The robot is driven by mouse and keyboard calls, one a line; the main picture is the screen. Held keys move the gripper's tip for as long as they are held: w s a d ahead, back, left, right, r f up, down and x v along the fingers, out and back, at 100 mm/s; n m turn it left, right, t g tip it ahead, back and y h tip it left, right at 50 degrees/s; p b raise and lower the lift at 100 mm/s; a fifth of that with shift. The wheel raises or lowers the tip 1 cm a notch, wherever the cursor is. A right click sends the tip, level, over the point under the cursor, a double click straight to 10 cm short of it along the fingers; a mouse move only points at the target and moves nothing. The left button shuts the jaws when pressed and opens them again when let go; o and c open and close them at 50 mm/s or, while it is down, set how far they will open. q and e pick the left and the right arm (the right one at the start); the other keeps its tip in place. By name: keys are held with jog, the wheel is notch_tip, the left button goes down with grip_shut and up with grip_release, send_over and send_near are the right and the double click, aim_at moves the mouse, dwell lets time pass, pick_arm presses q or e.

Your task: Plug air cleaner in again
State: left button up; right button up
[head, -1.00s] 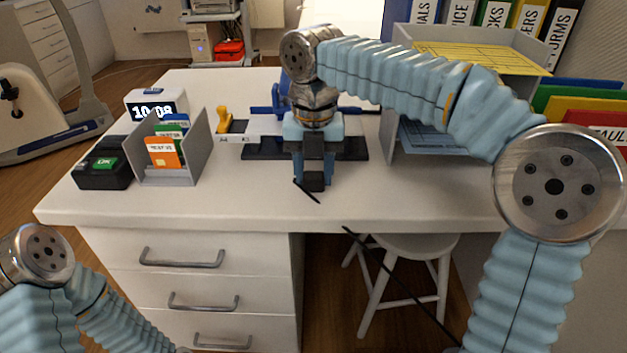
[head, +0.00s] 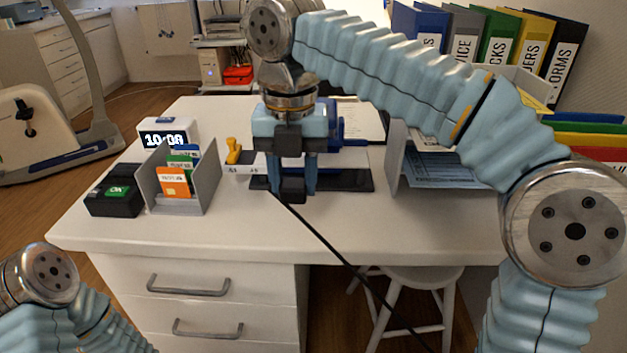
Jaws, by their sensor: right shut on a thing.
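My right gripper (head: 293,188) is shut on a small black plug (head: 291,191) and holds it over the white desk (head: 235,232). A black cable (head: 345,262) runs from the plug down to the right, past the desk's front edge and out of the bottom of the view. The fingers partly hide the plug. My left arm shows at the lower left, but its gripper is out of view. I cannot make out the air cleaner or a socket.
A card holder (head: 207,188), a clock (head: 163,137) and a black box (head: 113,200) stand on the desk's left. A hole punch, a ruler and a dark mat lie behind the gripper. A letter tray (head: 397,160) is to the right. A white stool (head: 385,318) stands under the desk.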

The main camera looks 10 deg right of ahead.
jog(key=s+a+r, duration=0.2)
jog(key=s+a, duration=0.2)
jog(key=shift+s+a+r, duration=0.2)
jog(key=shift+a+r, duration=0.2)
jog(key=shift+s, duration=0.1)
dwell(0.4)
